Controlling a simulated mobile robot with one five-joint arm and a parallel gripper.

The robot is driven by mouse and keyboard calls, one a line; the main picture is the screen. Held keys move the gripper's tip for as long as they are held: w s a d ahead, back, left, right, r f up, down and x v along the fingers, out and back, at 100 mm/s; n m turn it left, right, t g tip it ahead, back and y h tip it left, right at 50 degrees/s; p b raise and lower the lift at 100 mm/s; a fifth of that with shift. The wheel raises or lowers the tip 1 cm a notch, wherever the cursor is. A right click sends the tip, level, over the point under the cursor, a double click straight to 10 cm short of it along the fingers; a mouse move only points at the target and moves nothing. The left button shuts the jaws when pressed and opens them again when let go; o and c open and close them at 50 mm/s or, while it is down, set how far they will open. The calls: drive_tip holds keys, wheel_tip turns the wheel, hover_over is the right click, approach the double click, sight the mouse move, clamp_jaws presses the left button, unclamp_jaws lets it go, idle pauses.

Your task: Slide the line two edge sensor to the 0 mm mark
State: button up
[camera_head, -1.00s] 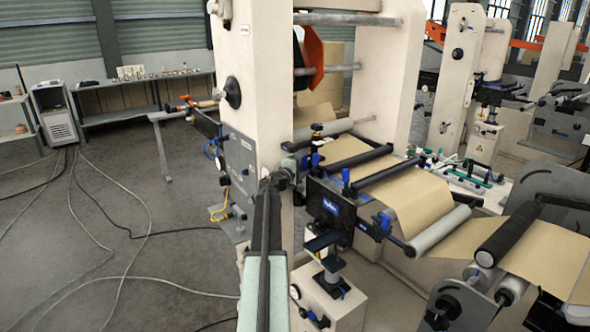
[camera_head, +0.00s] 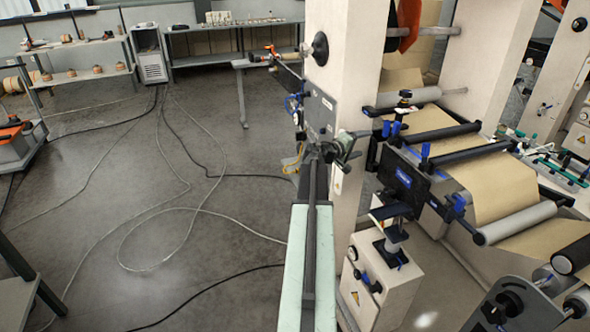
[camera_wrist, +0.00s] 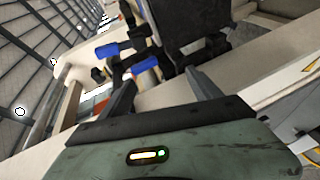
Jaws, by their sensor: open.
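My gripper (camera_head: 340,146) is at the far end of my raised arm, in front of the near machine's pale upright in the head view. In the wrist view my gripper (camera_wrist: 158,78) has its two dark fingers apart, with nothing clearly held. Blue knobs (camera_wrist: 107,51) and a dark bracket lie beyond the fingers. A small black fitting with blue knobs (camera_head: 403,101) stands by the web rollers in the head view; I cannot tell whether it is the edge sensor. No scale or 0 mm mark is readable.
A black panel with a blue label (camera_head: 397,187) stands right of my gripper, above a white cabinet (camera_head: 383,282). Brown kraft web (camera_head: 500,182) runs over rollers to the right. Cables cross the open floor at left. Benches (camera_head: 235,42) line the back wall.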

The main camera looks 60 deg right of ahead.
drive_tip(key=w+a+f+t+y, duration=0.1)
drive_tip(key=w+a+f, duration=0.3)
drive_tip(key=w+a, duration=0.4)
drive_tip(key=w+a+f+t+y, duration=0.2)
drive_tip(key=w+a+f+y, duration=0.1)
drive_tip(key=w+a, duration=0.6)
drive_tip(key=shift+a+f, duration=0.6)
drive_tip(key=shift+a, duration=0.25)
